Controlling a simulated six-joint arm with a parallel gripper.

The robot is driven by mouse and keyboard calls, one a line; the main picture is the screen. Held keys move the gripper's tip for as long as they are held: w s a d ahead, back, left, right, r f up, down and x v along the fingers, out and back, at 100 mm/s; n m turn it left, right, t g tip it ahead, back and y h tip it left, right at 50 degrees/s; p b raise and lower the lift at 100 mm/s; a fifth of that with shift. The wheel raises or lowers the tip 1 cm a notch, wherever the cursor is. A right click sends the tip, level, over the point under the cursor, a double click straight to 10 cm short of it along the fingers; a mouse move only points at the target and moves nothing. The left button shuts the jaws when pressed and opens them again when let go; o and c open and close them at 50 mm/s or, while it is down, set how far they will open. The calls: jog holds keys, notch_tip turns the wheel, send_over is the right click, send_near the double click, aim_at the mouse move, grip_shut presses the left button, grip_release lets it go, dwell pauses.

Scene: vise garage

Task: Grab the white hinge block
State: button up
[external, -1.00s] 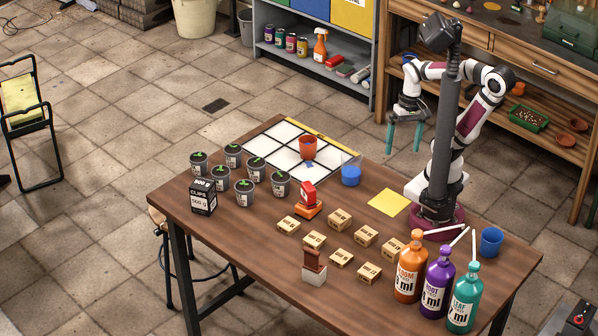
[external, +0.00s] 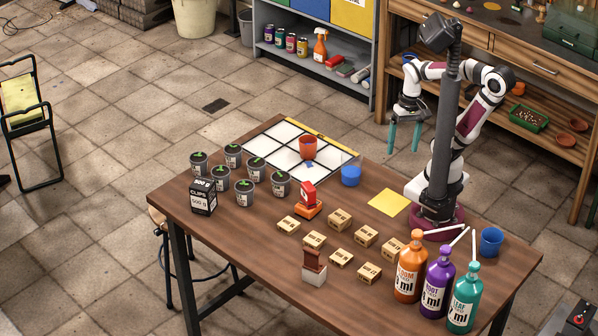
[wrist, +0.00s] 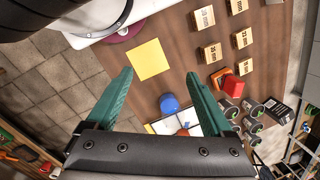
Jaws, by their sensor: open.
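A small whitish block (external: 314,276) stands near the front edge of the wooden table in the external view, with a reddish-brown stepped piece (external: 314,259) on top of it. It is the only thing that looks like the white hinge block; I cannot make out a hinge. I do not see it in the wrist view. My gripper (external: 403,140) is raised beyond the table's back edge, far from the block, with its green fingers pointing down. In the wrist view my gripper (wrist: 160,76) is open and empty.
Several small tan boxes (external: 340,220) lie behind and right of the block. A red-orange device (external: 309,202) stands behind it. Tall pump bottles (external: 408,272) stand at the right. Potted seedlings (external: 244,193) and a clips box (external: 203,197) are at the left. A yellow sheet (external: 388,203) lies flat near my base.

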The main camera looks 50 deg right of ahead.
jog(key=w+a+n+h, duration=0.2)
jog(key=w+a, duration=0.3)
jog(key=a, duration=0.4)
jog(key=w+a+n+h, duration=0.2)
jog(key=w+a, duration=0.3)
jog(key=a, duration=0.4)
jog(key=n+t, duration=0.3)
jog(key=t, duration=0.3)
send_over(321, 269)
jog(key=a, duration=0.2)
jog(key=f, duration=0.9)
jog(key=shift+d+f, duration=0.2)
jog(key=shift+d, duration=0.05)
jog(key=s+f+t+y, duration=0.1)
jog(key=f+t, duration=0.1)
jog(key=s+d+f+t+y, duration=0.1)
jog(key=f+t, duration=0.1)
jog(key=s+d+f+t+y, duration=0.1)
jog(key=s+f+t, duration=0.1)
jog(key=f, duration=0.1)
jog(key=shift+d+t, duration=0.25)
jog(key=shift+t, duration=0.15)
jog(key=shift+s+f+n+y, duration=0.25)
jog(key=shift+n+y, duration=0.15)
jog(key=shift+y, duration=0.2)
jog(key=shift+w+a+f+t+y, duration=0.1)
jog(key=shift+f+t+y, duration=0.1)
jog(key=shift+t+y, duration=0.15)
jog(key=x, duration=0.7)
grip_shut()
